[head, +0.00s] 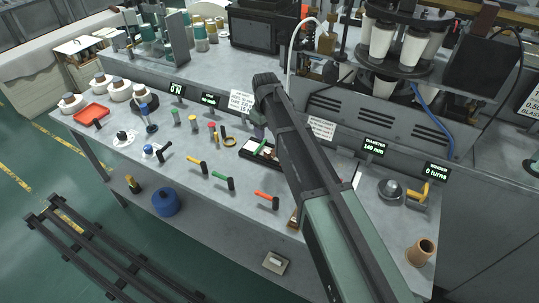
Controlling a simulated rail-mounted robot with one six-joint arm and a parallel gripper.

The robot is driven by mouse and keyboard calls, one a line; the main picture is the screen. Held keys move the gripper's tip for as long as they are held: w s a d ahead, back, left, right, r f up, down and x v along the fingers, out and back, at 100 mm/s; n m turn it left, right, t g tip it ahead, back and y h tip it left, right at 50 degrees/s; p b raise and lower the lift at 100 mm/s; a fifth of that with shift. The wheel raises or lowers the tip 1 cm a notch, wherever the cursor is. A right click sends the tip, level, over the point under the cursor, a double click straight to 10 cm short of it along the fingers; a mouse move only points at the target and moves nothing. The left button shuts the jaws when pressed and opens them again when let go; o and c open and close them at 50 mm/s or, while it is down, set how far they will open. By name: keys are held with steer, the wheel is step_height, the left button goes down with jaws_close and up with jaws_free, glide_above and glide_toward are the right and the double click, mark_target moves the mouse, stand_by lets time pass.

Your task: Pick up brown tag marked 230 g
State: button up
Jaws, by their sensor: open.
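A small brown piece (294,217), possibly the tag, lies near the front edge of the bench, right beside my arm. It is partly covered by the arm, and no 230 g marking can be read on it. My gripper (259,133) is small in the view, under the far end of my arm, above the bench by a black tray (249,152). It is open, and I see nothing held in it. It is well behind the brown piece, toward the back of the bench. My arm hides part of the bench to its right.
Yellow, green and orange-handled tools (224,181) lie along the front of the bench. White spools (97,82) and a red tray (91,114) stand at left. A brown cup (420,251) stands at right. A machine with white cups (383,40) rises behind.

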mark_target(266, 150)
steer(key=f+b, duration=1)
steer(key=f, duration=0.1)
steer(key=shift+w+f+b, duration=0.15)
steer(key=shift+w+b, duration=0.05)
steer(key=shift+b, duration=0.2)
steer(key=shift+r, duration=0.25)
jaws_close()
steer(key=shift+r+p, duration=0.1)
steer(key=shift+p, duration=0.25)
